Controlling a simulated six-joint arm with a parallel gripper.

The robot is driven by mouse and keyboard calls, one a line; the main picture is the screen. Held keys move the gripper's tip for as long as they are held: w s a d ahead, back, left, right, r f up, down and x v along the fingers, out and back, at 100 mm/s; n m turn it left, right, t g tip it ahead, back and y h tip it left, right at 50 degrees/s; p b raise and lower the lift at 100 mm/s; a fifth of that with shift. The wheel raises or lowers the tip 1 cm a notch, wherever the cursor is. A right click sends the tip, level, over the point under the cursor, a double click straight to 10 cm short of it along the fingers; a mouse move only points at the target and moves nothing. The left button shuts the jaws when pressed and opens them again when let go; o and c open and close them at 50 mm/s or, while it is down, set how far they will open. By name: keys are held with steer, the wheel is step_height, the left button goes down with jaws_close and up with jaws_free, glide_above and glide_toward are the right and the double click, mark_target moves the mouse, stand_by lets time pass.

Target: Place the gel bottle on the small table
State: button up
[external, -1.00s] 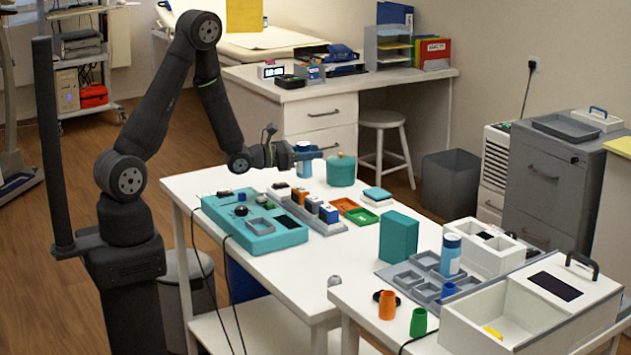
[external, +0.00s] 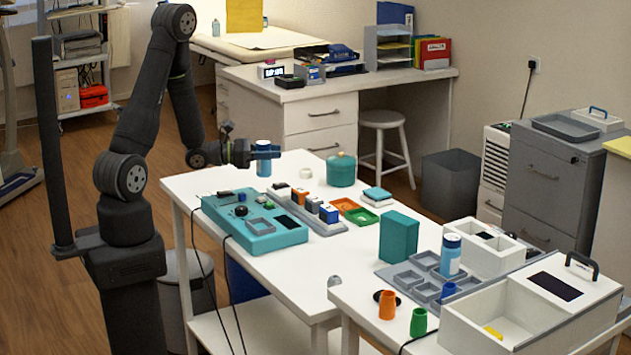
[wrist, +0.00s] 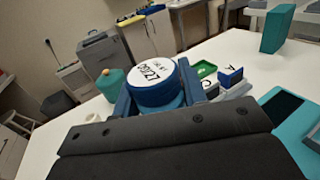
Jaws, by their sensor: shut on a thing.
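My gripper (external: 265,155) is shut around a blue bottle (external: 263,166) with a lighter blue band, near the far left edge of the large white table (external: 190,187). In the wrist view the bottle (wrist: 154,85) stands upright between the fingers, its round white top marked with dark characters. I cannot tell whether its base clears the table. Another blue-and-white bottle (external: 450,256) stands on the grey tray at right. A small pale bottle (external: 216,28) stands on the bed at the back. I cannot tell which surface is the small table.
A teal pot (external: 341,170) and a small white ring (external: 305,173) stand right of my gripper. A teal device (external: 255,222) with several small boxes lies nearer. A teal block (external: 398,236) stands farther right.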

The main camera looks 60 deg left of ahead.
steer(key=shift+w+a+f, duration=0.45)
steer(key=shift+a+f, duration=1.25)
steer(key=shift+f, duration=0.05)
steer(key=shift+w+a+f, duration=0.45)
steer(key=shift+a+f, duration=1.3)
steer(key=shift+w+a+f, duration=0.45)
steer(key=shift+a+f, duration=1.25)
steer(key=shift+f, duration=0.05)
steer(key=shift+f, duration=0.1)
steer(key=o, duration=1.1)
steer(key=v, duration=1.1)
steer(key=shift+o, duration=0.6)
steer(key=shift+s+a, duration=0.25)
steer(key=shift+s, duration=0.2)
